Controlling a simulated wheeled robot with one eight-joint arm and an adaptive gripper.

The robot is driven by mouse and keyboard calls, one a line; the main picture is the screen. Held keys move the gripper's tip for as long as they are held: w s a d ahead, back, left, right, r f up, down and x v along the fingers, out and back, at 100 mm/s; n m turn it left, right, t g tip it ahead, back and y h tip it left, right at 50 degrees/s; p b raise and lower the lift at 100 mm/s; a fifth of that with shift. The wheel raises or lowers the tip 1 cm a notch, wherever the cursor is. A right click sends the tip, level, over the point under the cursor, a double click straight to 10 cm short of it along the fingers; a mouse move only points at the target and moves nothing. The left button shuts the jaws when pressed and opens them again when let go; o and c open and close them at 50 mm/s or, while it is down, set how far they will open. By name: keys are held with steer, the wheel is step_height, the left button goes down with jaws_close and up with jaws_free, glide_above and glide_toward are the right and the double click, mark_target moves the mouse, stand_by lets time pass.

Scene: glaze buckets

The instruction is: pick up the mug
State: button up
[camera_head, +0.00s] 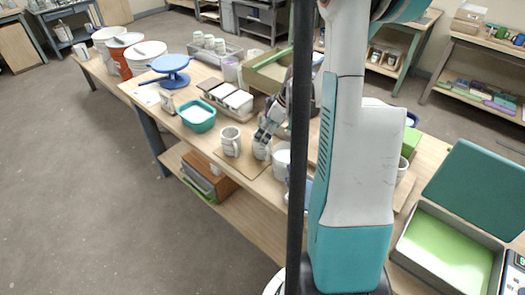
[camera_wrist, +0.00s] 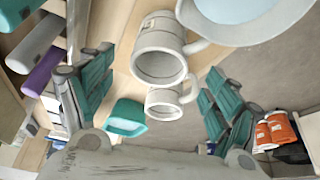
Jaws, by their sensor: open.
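Two light-coloured mugs stand close together on the table. One pale mug (camera_head: 231,142) stands upright with its side clear in the head view. The other mug (camera_head: 262,150) is right below my gripper (camera_head: 268,132) and partly covered by it. In the wrist view, a nearer, larger mug (camera_wrist: 158,42) with its handle to the right and a smaller mug (camera_wrist: 163,97) show between the fingers of my gripper (camera_wrist: 155,92). The teal fingers are spread wide, with nothing held. I cannot tell whether they are touching a mug.
A white container (camera_head: 282,160) stands close to the right of the mugs. A teal tub (camera_head: 198,115) is to their left. Behind are a tray with white blocks (camera_head: 238,100), an olive box (camera_head: 266,72) and a blue turntable (camera_head: 171,66). Buckets (camera_head: 120,52) stand far left.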

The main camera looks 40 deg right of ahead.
mark_target(259, 144)
steer(key=b+x, duration=0.3)
steer(key=x, duration=0.6)
steer(key=shift+w, duration=0.1)
steer(key=shift+r, duration=0.1)
steer(key=c, duration=1.4)
